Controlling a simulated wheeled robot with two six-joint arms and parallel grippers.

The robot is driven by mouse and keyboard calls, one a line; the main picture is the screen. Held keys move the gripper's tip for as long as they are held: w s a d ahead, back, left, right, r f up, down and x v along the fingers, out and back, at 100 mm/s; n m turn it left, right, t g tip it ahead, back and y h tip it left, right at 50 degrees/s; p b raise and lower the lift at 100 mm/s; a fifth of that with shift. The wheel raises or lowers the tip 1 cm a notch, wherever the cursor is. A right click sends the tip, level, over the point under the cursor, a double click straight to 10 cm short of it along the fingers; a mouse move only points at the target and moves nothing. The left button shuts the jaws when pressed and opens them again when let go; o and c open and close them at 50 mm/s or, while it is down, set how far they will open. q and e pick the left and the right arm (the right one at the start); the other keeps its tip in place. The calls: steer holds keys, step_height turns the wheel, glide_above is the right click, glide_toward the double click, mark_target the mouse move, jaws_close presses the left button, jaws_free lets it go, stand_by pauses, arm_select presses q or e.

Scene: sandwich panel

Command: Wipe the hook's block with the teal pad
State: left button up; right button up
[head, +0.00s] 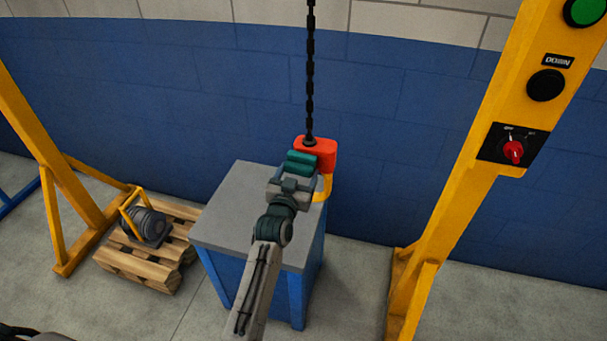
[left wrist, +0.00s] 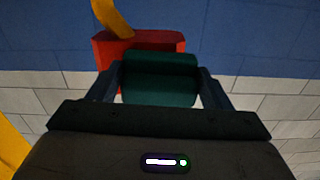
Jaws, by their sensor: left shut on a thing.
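The hook's block (head: 322,150) is red-orange and hangs from a dark chain. The yellow hook (head: 325,190) hangs below it, partly hidden by my left gripper. My left gripper (head: 297,170) is shut on the teal pad (head: 301,161) and holds it at the left front part of the block. In the left wrist view the pad (left wrist: 160,78) sits between the two fingers, in front of the red block (left wrist: 140,45). The pad overlaps the block there; I cannot tell for sure whether they touch. My right gripper is not in view.
A blue cabinet with a grey top (head: 235,215) stands below the block. A wooden pallet (head: 140,265) with a motor-like load (head: 147,223) is at the left. A yellow post (head: 490,150) with buttons and a red switch (head: 513,151) stands at the right.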

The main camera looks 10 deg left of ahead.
arm_select(q)
steer(key=shift+w+a, duration=0.15)
steer(key=shift+a, duration=1)
steer(key=shift+d, duration=0.1)
steer(key=shift+s+p, duration=0.75)
steer(key=shift+s, duration=2.3)
steer(key=s, duration=0.3)
steer(key=shift+a, duration=0.2)
steer(key=shift+w+r, duration=0.1)
steer(key=shift+w, duration=0.05)
